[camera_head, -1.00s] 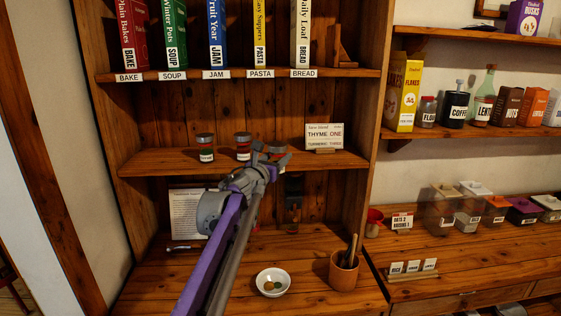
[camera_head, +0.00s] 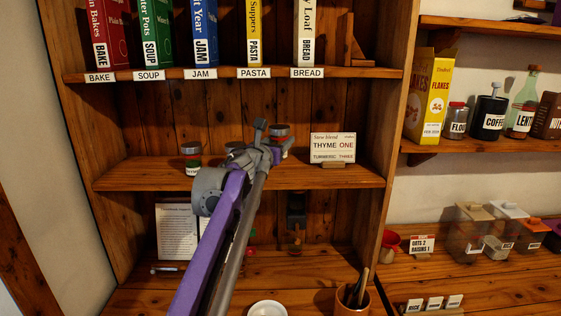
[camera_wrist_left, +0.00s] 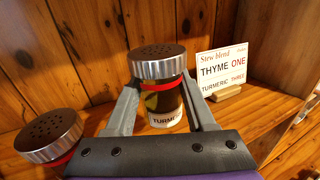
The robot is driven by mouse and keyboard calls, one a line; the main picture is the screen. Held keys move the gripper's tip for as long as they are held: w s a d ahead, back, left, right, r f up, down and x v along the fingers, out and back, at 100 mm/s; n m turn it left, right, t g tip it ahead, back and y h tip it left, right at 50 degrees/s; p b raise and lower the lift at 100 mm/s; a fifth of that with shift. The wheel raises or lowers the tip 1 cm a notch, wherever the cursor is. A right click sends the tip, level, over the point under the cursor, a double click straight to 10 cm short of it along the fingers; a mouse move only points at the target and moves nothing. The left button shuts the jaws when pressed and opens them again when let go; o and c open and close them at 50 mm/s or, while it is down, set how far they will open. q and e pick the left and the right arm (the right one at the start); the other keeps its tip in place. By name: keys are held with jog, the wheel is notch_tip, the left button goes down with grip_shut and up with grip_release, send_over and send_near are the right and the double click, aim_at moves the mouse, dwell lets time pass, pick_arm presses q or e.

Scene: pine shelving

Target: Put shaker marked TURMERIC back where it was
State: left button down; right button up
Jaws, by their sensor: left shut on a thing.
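The shaker marked TURMERIC (camera_wrist_left: 165,104) has a silver lid with a dark perforated top and a red band. In the left wrist view it stands upright between the two fingers of my left gripper (camera_wrist_left: 162,100), which is shut on it. In the head view the gripper (camera_head: 268,141) is over the middle shelf, and the shaker's lid (camera_head: 280,130) shows just behind the fingers, higher in the picture than the other lids. The shaker's base is hidden, so I cannot tell whether it touches the shelf. My right gripper is not in view.
Two other shakers, one at left (camera_head: 192,158) and one partly hidden by my gripper (camera_head: 235,147), stand on the middle shelf (camera_head: 130,176). A card reading THYME ONE, TURMERIC THREE (camera_head: 333,147) stands right of the gripper.

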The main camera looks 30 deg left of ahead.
pick_arm(q)
jog(key=shift+w+f, duration=0.1)
jog(key=shift+f, duration=2.15)
jog(key=shift+f, duration=0.15)
jog(key=shift+c, duration=1.2)
grip_release()
jog(key=s+d+b, duration=0.1)
jog(key=s+d, duration=0.1)
jog(key=s, duration=0.9)
jog(key=shift+s+b, duration=0.4)
